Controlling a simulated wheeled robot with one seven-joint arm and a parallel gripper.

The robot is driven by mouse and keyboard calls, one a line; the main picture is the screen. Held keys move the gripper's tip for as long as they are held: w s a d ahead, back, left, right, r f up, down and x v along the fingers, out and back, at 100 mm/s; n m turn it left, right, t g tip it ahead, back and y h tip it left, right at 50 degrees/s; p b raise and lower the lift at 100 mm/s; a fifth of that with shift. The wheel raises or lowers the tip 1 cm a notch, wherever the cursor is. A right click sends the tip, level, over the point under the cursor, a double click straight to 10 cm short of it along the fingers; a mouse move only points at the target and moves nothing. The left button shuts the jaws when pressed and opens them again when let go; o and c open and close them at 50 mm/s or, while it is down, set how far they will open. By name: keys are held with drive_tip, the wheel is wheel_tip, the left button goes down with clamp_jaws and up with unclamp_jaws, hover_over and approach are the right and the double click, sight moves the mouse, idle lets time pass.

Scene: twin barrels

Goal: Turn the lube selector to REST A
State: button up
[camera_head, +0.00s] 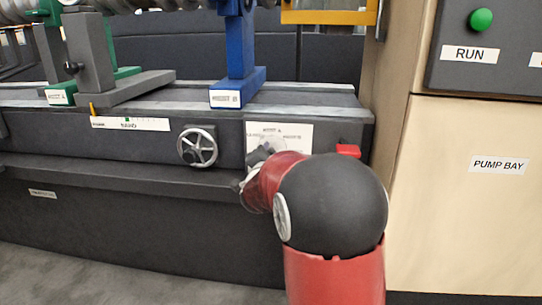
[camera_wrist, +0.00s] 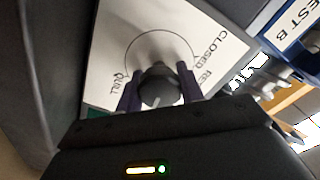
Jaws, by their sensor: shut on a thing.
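The selector is a dark round knob (camera_wrist: 159,90) on a white label plate (camera_wrist: 112,25). A circle is drawn around it, with "CLOSED" at upper right, part of another word beside that and "QUILL" at lower left. A pale line shows on the knob's lower face. My gripper (camera_wrist: 160,82) is shut on the knob, one purple finger on each side. No REST A mark can be read on the plate. In the head view the plate (camera_head: 297,135) is partly covered by my arm, and the knob and fingertips cannot be made out clearly.
A handwheel (camera_head: 197,146) sits left of the plate and a red block (camera_head: 348,150) right of it. A blue stand (camera_head: 238,80) is above, and a blue-framed "REST B" sign (camera_wrist: 298,25) shows in the wrist view. The "PUMP BAY" cabinet (camera_head: 450,220) stands at right.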

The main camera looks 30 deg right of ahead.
drive_tip(key=n, duration=0.4)
drive_tip(key=n+p, duration=0.1)
drive_tip(key=n, duration=0.3)
drive_tip(key=shift+a+r+p, duration=0.1)
drive_tip(key=shift+p, duration=0.2)
drive_tip(key=n+p, duration=0.1)
drive_tip(key=n, duration=0.3)
drive_tip(key=shift+w+p, duration=0.1)
drive_tip(key=shift+p, duration=0.3)
drive_tip(key=shift+n+p, duration=0.8)
drive_tip(key=shift+n, duration=1.3)
drive_tip(key=o, duration=1)
